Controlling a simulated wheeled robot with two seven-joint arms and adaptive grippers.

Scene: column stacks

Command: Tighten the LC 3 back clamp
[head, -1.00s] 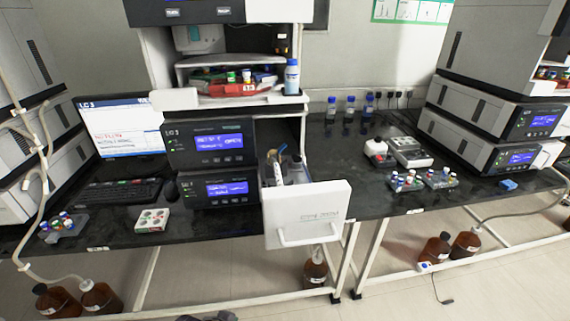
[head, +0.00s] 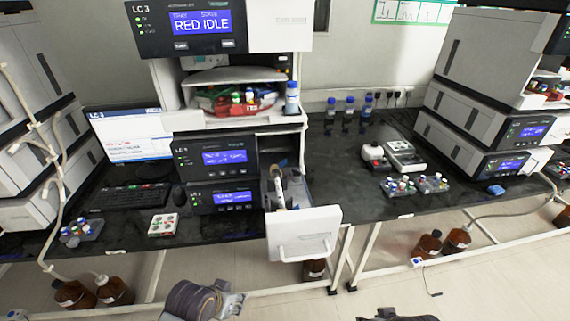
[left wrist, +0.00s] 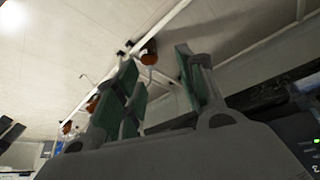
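The LC 3 stack (head: 208,150) stands at the middle of the bench, with its name on the top module (head: 190,22). A white drawer (head: 303,238) is pulled out on its right side. A pale upright column (head: 279,190) with a tan top shows inside the drawer. The back clamp is too small to tell apart there. My left gripper (left wrist: 160,88) is open and empty in the left wrist view, its two fingers apart, with floor and table frame beyond. My right gripper is not seen.
A keyboard (head: 125,197) and a vial tray (head: 162,225) lie left of the stack. Vial racks (head: 399,187) and a small white device (head: 374,154) stand on the right bench. Brown bottles (head: 428,246) stand on the floor. The bench just right of the drawer is clear.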

